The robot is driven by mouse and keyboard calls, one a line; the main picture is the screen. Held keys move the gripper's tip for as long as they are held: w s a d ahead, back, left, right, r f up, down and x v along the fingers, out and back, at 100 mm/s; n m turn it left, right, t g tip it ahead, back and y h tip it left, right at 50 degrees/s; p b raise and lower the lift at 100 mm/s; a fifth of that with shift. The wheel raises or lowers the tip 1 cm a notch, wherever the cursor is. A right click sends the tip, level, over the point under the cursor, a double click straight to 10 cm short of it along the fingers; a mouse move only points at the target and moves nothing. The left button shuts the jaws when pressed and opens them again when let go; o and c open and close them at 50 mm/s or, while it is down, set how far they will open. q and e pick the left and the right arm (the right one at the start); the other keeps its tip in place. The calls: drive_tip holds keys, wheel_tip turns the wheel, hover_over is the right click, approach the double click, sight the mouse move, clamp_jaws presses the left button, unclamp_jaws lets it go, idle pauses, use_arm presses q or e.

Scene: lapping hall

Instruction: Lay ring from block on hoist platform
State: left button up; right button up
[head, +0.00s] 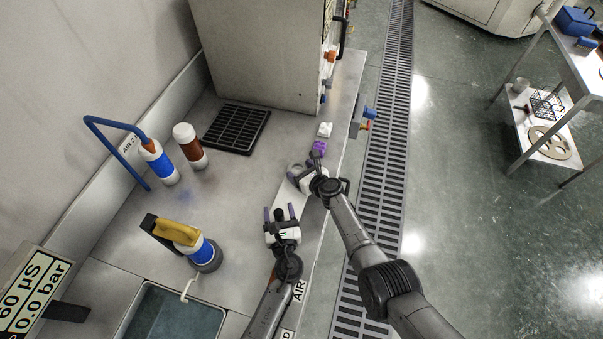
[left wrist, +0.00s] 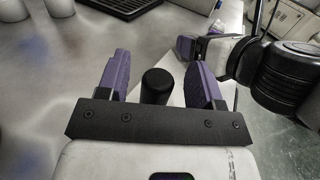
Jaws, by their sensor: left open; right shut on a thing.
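My right gripper (head: 305,173) is shut on a small grey round thing (head: 295,170), which looks like the ring, over the bench near its right edge. Its purple finger also shows in the left wrist view (left wrist: 188,46). My left gripper (head: 279,211) is open, below and left of the right one. A dark cylinder (left wrist: 155,86) shows between its fingers in the left wrist view; I cannot tell whether it touches them. A pale flat plate (head: 287,195) lies between the two grippers, partly hidden. A purple block (head: 318,148) sits just beyond the right gripper. I cannot identify the hoist platform with certainty.
A white piece (head: 325,129) stands beyond the purple block. A blue bottle (head: 160,166), a brown bottle (head: 189,147) and a yellow-handled tool (head: 178,232) stand at left. A black grate (head: 236,129) lies before a large grey cabinet (head: 262,50). The bench's middle is clear.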

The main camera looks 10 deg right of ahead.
drive_tip(key=shift+s+d+f, duration=0.1)
drive_tip(key=shift+s+f, duration=0.3)
drive_tip(key=shift+f, duration=0.45)
drive_tip(key=shift+c, duration=0.5)
drive_tip(key=o, duration=1.4)
drive_tip(key=shift+s, duration=0.1)
drive_tip(key=shift+f, duration=0.15)
drive_tip(key=shift+f+b, duration=0.3)
drive_tip(key=shift+b, duration=0.05)
drive_tip(key=shift+s+d+r, duration=0.1)
drive_tip(key=shift+d+r, duration=0.05)
drive_tip(key=shift+r, duration=0.2)
drive_tip(key=shift+o, duration=0.2)
drive_tip(key=shift+a+v, duration=0.15)
drive_tip(key=shift+v, duration=2.75)
drive_tip(key=shift+a+v, duration=0.15)
drive_tip(key=shift+v, duration=2.75)
